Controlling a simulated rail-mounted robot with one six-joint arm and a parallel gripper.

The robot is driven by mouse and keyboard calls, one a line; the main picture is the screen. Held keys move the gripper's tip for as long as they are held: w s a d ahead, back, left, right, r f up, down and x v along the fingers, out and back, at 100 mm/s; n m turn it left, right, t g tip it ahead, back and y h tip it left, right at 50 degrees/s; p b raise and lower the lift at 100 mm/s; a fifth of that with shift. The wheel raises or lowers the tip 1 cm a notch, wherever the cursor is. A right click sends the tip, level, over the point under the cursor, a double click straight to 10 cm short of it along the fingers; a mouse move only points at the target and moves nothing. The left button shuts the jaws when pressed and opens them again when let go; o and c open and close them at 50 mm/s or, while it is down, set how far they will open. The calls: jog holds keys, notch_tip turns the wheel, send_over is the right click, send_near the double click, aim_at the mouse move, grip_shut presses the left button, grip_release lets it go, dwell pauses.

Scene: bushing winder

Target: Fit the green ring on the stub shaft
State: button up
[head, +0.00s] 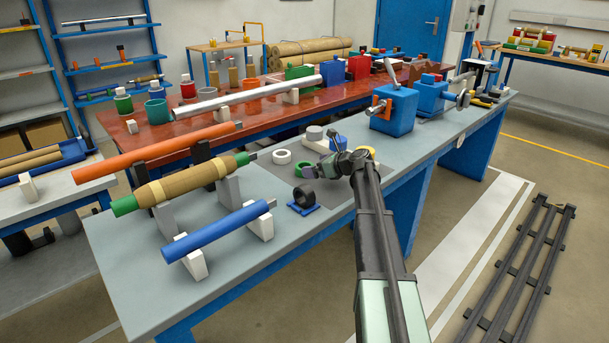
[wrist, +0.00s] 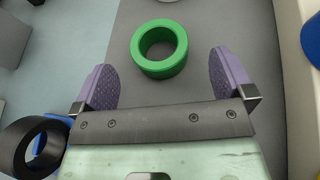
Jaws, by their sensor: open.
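The green ring (wrist: 139,52) lies flat on the dark grey mat, just beyond and between my fingertips in the wrist view. In the head view the ring (head: 298,170) is partly hidden by my gripper (head: 322,168). My gripper is open and empty, with purple pads on both sides in the wrist view (wrist: 160,76).
A black ring (head: 304,196) stands on a blue holder (head: 303,209) near my gripper. A white ring (head: 282,157) lies on the mat. A blue roll (head: 217,231) and an orange tube (head: 150,155) rest on supports. A blue machine (head: 393,115) stands at the bench's far right.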

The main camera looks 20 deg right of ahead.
aim_at(299, 166)
jog(key=b+x, duration=0.2)
jog(key=x, duration=0.3)
jog(key=shift+w+a, duration=0.1)
jog(key=shift+r, duration=0.1)
